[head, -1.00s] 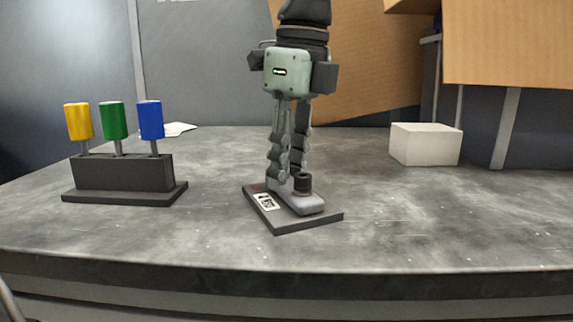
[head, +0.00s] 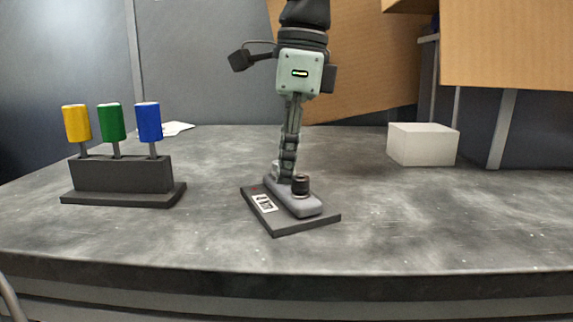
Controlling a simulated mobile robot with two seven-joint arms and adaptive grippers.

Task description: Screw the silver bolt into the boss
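My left gripper (head: 286,176) points straight down from the top of the picture, its fingertips at the back of a grey block. The fingers overlap in this view, so the gap between them is hidden. A small pale patch shows beside the fingertips; I cannot tell whether it is the silver bolt or part of a finger. The grey block (head: 307,208) lies on a dark base plate (head: 290,229) with a white label. A short black cylinder (head: 301,185) stands on the block, just right of the fingertips. I cannot make out the boss clearly. My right gripper is out of view.
A dark stand (head: 122,175) at left holds three upright handled tools, yellow (head: 76,123), green (head: 111,122) and blue (head: 149,122). A white box (head: 422,145) stands at back right. Cardboard boxes (head: 510,45) are behind. The grey tabletop (head: 420,225) right of the plate is clear.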

